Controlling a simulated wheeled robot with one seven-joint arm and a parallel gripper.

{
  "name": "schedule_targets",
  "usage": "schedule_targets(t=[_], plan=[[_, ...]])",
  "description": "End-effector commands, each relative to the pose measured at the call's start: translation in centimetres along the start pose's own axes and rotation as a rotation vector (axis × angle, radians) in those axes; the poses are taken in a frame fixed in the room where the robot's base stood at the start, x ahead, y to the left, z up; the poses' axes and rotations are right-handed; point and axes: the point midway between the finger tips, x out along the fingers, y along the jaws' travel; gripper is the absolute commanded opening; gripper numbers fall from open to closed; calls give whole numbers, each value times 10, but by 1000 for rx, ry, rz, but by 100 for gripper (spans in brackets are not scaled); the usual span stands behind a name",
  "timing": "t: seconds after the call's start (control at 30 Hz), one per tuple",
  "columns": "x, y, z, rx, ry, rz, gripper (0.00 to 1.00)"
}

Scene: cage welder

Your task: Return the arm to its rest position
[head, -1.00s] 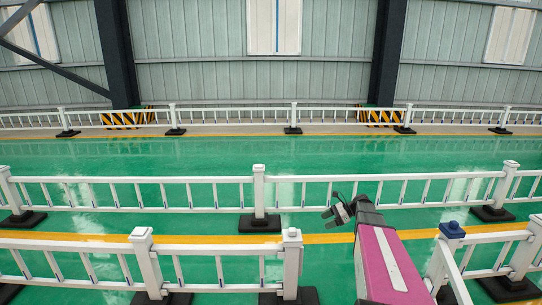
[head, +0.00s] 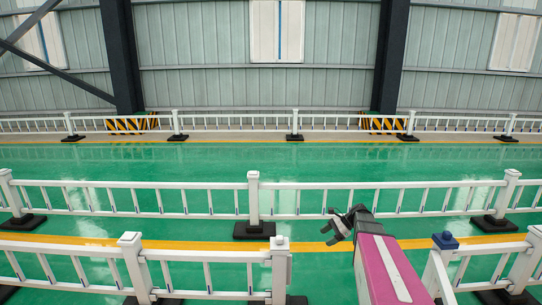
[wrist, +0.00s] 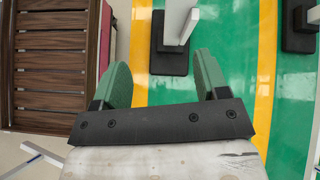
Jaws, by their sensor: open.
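My gripper (head: 333,227) shows at the lower middle right in the head view, at the end of my pink and black arm. It points to the left and is raised over the gap between two white fence sections. In the wrist view my gripper (wrist: 160,85) has its two green fingers spread apart. Nothing is between the fingers, and the floor and a black post base lie beyond them.
A near white fence (head: 200,257) and a middle white fence (head: 140,196) cross the view. A post with a blue cap (head: 445,241) stands right of my arm. The wrist view shows a brown slatted surface (wrist: 50,60) at left. Green floor (head: 230,155) is open beyond.

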Motion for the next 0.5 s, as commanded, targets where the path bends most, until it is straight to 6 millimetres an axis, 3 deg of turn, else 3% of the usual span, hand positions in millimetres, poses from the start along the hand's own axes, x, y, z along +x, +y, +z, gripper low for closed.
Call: schedule_targets(t=[0.27,0.5], plan=[[37,54,26,-312,219,132,68],[61,128,57,-831,490,418,68]])
